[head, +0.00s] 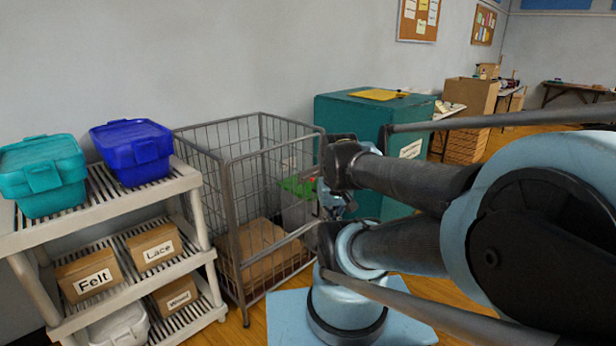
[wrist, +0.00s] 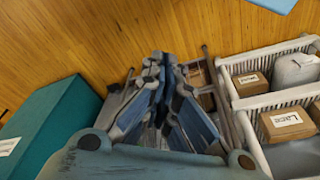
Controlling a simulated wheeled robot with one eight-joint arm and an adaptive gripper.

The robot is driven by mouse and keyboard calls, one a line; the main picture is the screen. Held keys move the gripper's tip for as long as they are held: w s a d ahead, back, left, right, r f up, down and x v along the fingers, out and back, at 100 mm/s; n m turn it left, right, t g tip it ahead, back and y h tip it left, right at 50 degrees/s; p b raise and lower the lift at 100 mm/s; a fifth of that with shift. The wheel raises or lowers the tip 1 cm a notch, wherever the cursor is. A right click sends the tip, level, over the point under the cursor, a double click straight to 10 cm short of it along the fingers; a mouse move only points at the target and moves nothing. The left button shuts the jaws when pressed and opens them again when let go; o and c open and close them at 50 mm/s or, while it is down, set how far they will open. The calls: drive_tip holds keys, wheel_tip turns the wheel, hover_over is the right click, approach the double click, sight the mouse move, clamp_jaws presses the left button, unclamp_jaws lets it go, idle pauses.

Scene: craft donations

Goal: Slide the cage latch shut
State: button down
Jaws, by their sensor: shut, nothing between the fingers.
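The grey wire cage (head: 231,220) stands on the floor between the shelf and the teal cabinet in the head view. Its latch cannot be made out; my arm covers part of the cage's right side. My gripper (head: 335,203) is at the cage's right front side, small and partly hidden by my arm links. In the wrist view my gripper (wrist: 162,62) has its fingers close together and empty. Cage bars (wrist: 220,85) show behind and to the right of the fingers; contact cannot be told.
A white slatted shelf (head: 110,210) at the left holds a teal tub (head: 42,170), a blue tub (head: 133,150) and labelled cardboard boxes. The teal cabinet (head: 352,110) stands close on the cage's right. Wooden floor (wrist: 120,30) is clear beyond the cage in the wrist view.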

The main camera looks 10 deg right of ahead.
drive_tip(key=w+r+n+t+h, duration=0.1)
drive_tip(key=w+r, duration=0.2)
drive_tip(key=w, duration=0.6)
drive_tip(key=w+r+n+t+h, duration=0.1)
drive_tip(key=w+r, duration=0.3)
drive_tip(key=w, duration=0.5)
drive_tip(key=w+a+f+n, duration=0.1)
drive_tip(key=w+a, duration=0.1)
drive_tip(key=w, duration=0.8)
drive_tip(key=w+a+f+n+t, duration=0.1)
drive_tip(key=w+a, duration=0.2)
drive_tip(key=w, duration=0.7)
drive_tip(key=shift+a+f+t+h, duration=0.3)
drive_tip(key=shift+a+f, duration=0.05)
drive_tip(key=shift+f, duration=0.1)
drive_tip(key=x, duration=0.9)
drive_tip(key=shift+w+f, duration=0.2)
drive_tip(key=shift+w+d+f, duration=0.25)
drive_tip(key=shift+d, duration=0.25)
drive_tip(key=shift+w+d+f, duration=0.2)
drive_tip(key=shift+w+d, duration=0.05)
drive_tip(key=shift+d, duration=0.25)
drive_tip(key=shift+w+d+f, duration=0.15)
drive_tip(key=shift+w+d, duration=0.05)
drive_tip(key=shift+d, duration=0.2)
drive_tip(key=shift+w+d+f, duration=0.15)
drive_tip(key=shift+w+d, duration=0.05)
drive_tip(key=shift+d, duration=0.2)
drive_tip(key=shift+w, duration=0.1)
